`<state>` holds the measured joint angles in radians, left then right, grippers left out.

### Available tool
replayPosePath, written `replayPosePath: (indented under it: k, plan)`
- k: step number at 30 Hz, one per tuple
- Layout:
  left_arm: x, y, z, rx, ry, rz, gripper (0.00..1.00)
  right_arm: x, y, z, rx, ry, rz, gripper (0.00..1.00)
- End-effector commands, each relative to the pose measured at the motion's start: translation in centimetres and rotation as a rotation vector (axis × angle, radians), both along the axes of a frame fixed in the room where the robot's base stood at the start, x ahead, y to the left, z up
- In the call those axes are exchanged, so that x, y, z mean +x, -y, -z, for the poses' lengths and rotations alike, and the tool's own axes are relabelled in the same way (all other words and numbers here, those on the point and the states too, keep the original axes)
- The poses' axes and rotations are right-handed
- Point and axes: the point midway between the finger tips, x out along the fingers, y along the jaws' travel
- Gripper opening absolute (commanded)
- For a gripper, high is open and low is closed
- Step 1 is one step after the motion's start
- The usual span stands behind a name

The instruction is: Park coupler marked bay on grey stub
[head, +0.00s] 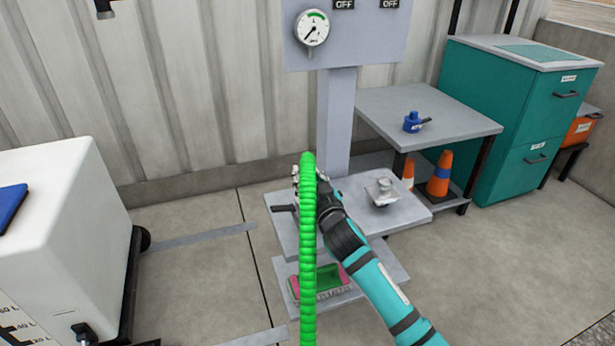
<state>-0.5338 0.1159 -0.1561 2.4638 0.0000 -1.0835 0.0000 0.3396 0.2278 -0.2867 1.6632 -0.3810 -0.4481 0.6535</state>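A thick green ribbed hose (308,250) runs up from the bottom edge and ends or bends over at my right gripper (298,180). My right arm reaches in from the lower right, and the gripper is at the hose's upper end. The hose covers most of the fingers, so their opening and any coupler between them are hidden. A dark lever (283,208) sticks out to the left just below the gripper. A grey metal stub (382,190) stands on the grey stand's shelf (410,212), right of the gripper and apart from it. No "bay" marking is readable. My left gripper is not in view.
A blue fitting (412,122) with a dark lever sits on the grey side table (450,112). Orange cones (440,175) stand below it. A pink and green tray (335,280) lies on the lower shelf. A white tank (60,230) fills the left. A gauge panel rises behind.

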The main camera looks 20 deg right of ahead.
Motion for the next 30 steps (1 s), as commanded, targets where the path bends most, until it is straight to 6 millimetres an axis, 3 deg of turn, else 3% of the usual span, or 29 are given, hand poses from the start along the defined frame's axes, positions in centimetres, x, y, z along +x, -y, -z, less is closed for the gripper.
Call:
replayPosePath:
  k: [1, 6, 17, 20, 30]
  plan:
    - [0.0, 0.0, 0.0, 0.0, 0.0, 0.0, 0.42, 0.0, 0.0, -0.2, 0.0, 0.004, -0.001, 0.35]
    - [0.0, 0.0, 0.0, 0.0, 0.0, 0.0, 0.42, 0.0, 0.0, -0.1, 0.0, 0.003, -0.001, 0.57]
    - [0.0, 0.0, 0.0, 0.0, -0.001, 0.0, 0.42, -0.5, 0.0, 0.2, 0.0, -0.003, 0.0, 0.58]
    - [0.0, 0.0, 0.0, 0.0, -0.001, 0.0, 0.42, -1.8, 0.0, 0.2, 0.002, -0.002, -0.001, 0.58]
    - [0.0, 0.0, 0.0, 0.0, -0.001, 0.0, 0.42, -8.9, 0.3, 0.1, 0.001, -0.001, -0.001, 0.58]
